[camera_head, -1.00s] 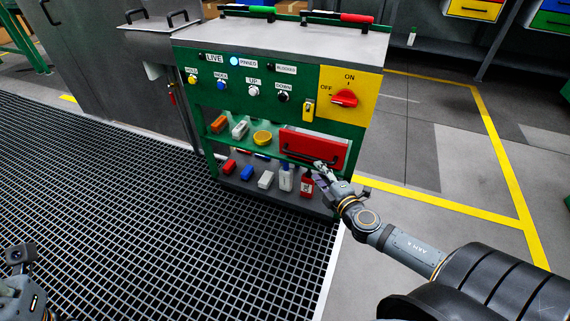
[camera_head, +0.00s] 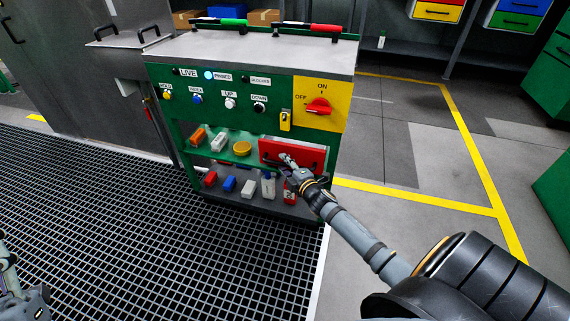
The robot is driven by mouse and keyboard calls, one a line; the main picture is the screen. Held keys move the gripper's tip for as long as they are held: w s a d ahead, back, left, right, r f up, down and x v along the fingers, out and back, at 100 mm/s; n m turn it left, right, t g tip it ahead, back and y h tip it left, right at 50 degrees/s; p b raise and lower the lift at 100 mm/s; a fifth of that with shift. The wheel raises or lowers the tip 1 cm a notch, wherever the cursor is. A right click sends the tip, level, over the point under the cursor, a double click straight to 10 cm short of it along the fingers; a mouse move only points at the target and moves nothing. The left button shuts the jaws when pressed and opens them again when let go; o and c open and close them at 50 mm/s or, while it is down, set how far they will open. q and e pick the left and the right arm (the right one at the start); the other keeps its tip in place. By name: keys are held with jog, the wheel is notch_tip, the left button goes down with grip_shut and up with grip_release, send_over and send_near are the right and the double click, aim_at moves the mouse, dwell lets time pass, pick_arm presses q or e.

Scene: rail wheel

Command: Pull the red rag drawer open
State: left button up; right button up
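The red rag drawer (camera_head: 309,151) is in the green cabinet, on the right below the yellow switch panel. Its red front looks flush with the cabinet, with a dark bar handle (camera_head: 270,156) across it. My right gripper (camera_head: 286,159) is at the drawer front, over the middle of the handle and hiding part of it. The fingers are too small to tell whether they are around the handle or only in front of it, or how far apart they are. Part of my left arm shows at the lower left edge; its fingertips are not visible.
The green cabinet (camera_head: 215,125) carries buttons and a red rotary switch (camera_head: 318,106). A yellow round item (camera_head: 242,148) and small blocks sit on the open shelf beside the drawer. Bottles and blocks stand on the lower shelf. Grating lies in front; grey floor is clear at right.

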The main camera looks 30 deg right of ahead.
jog(key=shift+w, duration=0.1)
jog(key=shift+c, duration=0.2)
grip_shut()
